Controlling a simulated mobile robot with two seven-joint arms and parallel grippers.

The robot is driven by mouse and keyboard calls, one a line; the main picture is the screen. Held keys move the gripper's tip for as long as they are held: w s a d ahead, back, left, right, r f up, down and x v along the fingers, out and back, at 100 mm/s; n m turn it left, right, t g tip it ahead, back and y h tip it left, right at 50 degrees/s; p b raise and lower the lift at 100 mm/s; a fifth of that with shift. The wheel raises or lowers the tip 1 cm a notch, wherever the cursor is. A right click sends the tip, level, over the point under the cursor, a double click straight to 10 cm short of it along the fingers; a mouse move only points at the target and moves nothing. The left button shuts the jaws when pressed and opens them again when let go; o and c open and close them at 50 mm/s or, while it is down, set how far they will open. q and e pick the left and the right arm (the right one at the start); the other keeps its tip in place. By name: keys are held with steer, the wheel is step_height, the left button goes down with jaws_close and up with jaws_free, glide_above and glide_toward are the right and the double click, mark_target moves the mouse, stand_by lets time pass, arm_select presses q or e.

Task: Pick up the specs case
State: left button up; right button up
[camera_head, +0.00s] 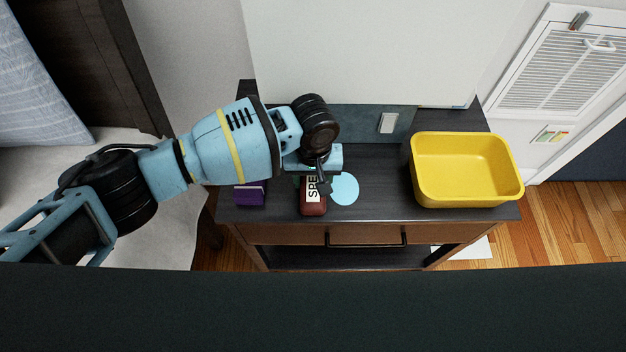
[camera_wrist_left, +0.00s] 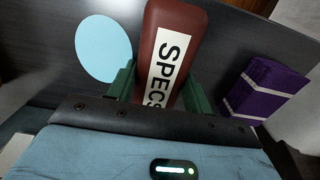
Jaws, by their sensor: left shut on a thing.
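The specs case (camera_head: 313,206) is dark red-brown with a white label reading "SPECS", partly hidden under my left gripper in the head view. In the left wrist view the case (camera_wrist_left: 178,28) lies between the green fingers. My left gripper (camera_head: 316,182) is shut on it, with a finger on each side (camera_wrist_left: 160,88). I cannot tell whether the case touches the nightstand top. My right gripper is not in view.
A light blue disc (camera_head: 345,188) lies right of the case on the dark nightstand (camera_head: 385,190). A purple banded block (camera_head: 249,194) is left of it. A yellow bin (camera_head: 466,198) stands at the right end. A bed is at left.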

mark_target(313, 179)
arm_select(q)
steer(key=shift+r, duration=0.1)
steer(key=shift+r, duration=0.6)
step_height(313, 179, up, 2)
steer(key=shift+r+p, duration=0.2)
steer(key=shift+p, duration=0.15)
steer(key=s+d+r+p, duration=0.1)
steer(key=s+d, duration=0.7)
steer(key=s, duration=0.6)
steer(key=w+a+r, duration=0.1)
steer(key=a+r, duration=0.3)
steer(key=a, duration=0.5)
steer(key=a+r, duration=0.5)
steer(key=a, duration=0.5)
steer(key=w+a+r, duration=0.1)
steer(key=a+r, duration=0.4)
steer(key=a, duration=0.5)
steer(key=shift+w+a, duration=0.25)
steer(key=shift+w, duration=0.05)
steer(key=shift+a, duration=0.1)
